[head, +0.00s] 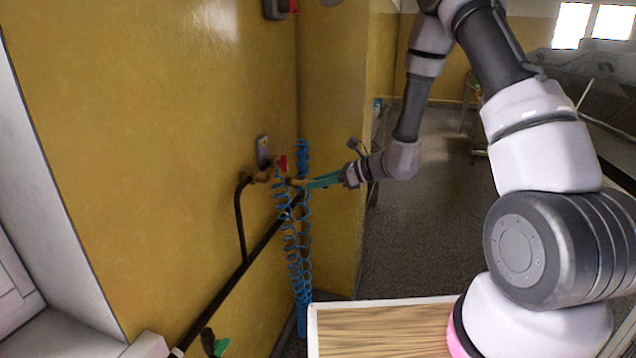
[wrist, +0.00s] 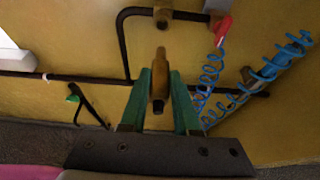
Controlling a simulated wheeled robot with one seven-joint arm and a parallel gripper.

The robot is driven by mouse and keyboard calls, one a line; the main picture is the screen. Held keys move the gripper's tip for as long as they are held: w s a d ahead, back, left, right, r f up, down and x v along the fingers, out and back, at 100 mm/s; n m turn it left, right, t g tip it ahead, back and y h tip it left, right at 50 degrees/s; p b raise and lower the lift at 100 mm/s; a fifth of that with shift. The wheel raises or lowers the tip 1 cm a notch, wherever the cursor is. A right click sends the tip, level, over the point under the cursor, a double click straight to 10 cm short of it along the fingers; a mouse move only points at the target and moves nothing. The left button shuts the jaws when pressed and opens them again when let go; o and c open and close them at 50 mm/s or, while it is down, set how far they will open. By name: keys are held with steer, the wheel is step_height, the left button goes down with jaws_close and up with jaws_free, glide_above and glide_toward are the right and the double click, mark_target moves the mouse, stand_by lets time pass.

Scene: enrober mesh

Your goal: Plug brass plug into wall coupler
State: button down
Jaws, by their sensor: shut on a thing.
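The brass plug (wrist: 159,78) is between the green fingers of my gripper (wrist: 160,92) in the wrist view, its narrower end pointing at the wall. My gripper is shut on it. The brass wall coupler (wrist: 163,14) is straight beyond the plug, at the top edge, with a strip of yellow wall visible between the two. In the head view, the coupler (head: 258,175) is on the yellow wall and my gripper (head: 311,183) is just to its right, roughly level with it. The plug (head: 294,182) is small there and partly crossed by the blue hose.
A blue coiled hose (head: 302,275) hangs close around the gripper and coupler. A red part (wrist: 223,30) is right of the coupler. A black pipe (head: 240,225) runs down from the coupler to a slanting pipe. A wood-topped surface (head: 385,335) is below.

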steer(key=shift+w+a, duration=0.3)
steer(key=shift+a, duration=0.6)
steer(key=shift+w+a, duration=0.35)
steer(key=shift+a, duration=0.5)
steer(key=shift+w+a, duration=0.3)
steer(key=shift+a, duration=0.6)
steer(key=shift+w+a, duration=0.25)
steer(key=shift+a, duration=0.45)
steer(key=shift+w+a, duration=0.25)
steer(key=shift+a, duration=0.5)
steer(key=shift+w+a, duration=0.25)
steer(key=shift+a, duration=0.45)
steer(key=shift+d, duration=0.2)
steer(key=shift+s+d, duration=0.3)
steer(key=shift+d, duration=0.55)
steer(key=shift+s+d, duration=0.3)
steer(key=shift+d, duration=0.5)
steer(key=shift+w+a, duration=0.25)
steer(key=shift+a, duration=0.4)
steer(key=shift+w+a, duration=0.2)
steer(key=shift+a, duration=0.45)
